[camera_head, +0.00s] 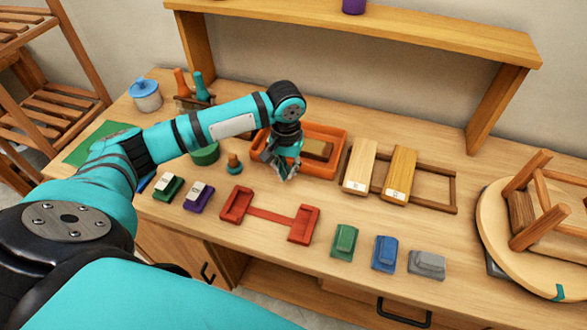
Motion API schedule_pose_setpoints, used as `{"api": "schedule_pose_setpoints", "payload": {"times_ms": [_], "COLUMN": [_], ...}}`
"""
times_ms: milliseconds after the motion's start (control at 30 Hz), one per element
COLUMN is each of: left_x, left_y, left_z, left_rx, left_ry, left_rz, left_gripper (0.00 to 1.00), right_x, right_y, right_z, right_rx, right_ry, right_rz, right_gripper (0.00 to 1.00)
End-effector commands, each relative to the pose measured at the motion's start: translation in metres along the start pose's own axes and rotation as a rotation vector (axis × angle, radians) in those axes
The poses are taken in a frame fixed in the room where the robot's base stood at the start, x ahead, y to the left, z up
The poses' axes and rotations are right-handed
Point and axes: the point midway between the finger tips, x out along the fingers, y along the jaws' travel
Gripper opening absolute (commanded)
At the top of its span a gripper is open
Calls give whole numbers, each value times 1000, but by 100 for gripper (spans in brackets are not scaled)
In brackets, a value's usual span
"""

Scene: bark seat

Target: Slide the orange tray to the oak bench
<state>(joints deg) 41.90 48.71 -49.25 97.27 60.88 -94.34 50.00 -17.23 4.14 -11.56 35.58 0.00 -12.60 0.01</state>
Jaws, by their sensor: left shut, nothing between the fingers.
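The orange tray (320,170) sits on a light wooden worktop (400,235), with a brown block (317,150) inside it. My left gripper (286,174) is shut and empty. It points down at the tray's front left part and hides some of it; I cannot tell whether it touches the tray. A raised wooden bench-like shelf (370,37) stands along the wall behind. The frame does not make clear whether this shelf or the worktop is the oak bench. My right gripper is not in view.
Right of the tray are two pale wooden boards (359,167) on a brown frame (435,170). A red double-ended holder (268,216) and several coloured blocks (344,240) lie in front. An upturned stool (500,240) fills the right end. Bare worktop lies behind the tray.

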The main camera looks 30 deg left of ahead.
Motion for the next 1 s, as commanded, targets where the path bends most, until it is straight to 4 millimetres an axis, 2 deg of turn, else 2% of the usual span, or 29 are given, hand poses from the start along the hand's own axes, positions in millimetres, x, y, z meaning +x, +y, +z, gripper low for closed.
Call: {"api": "schedule_pose_setpoints", "payload": {"times_ms": [100, 267, 333, 533, 1000], "left_x": [26, 59, 53, 55, 56], "left_y": [1, 0, 1, 1, 1], "left_z": [1, 1, -16, -35, -41], "left_rx": [0, 1, -1, 1, 3], "left_ry": [-4, -2, 4, 2, 2], "left_rz": [-1, -1, 1, 1, 1], "left_gripper": [0, 0, 0, 0, 0], "right_x": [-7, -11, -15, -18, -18], "right_y": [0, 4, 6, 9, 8], "right_z": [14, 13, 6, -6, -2], "right_rx": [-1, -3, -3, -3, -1], "right_ry": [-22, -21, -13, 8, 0], "right_rz": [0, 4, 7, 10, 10], "right_gripper": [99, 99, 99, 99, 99]}}
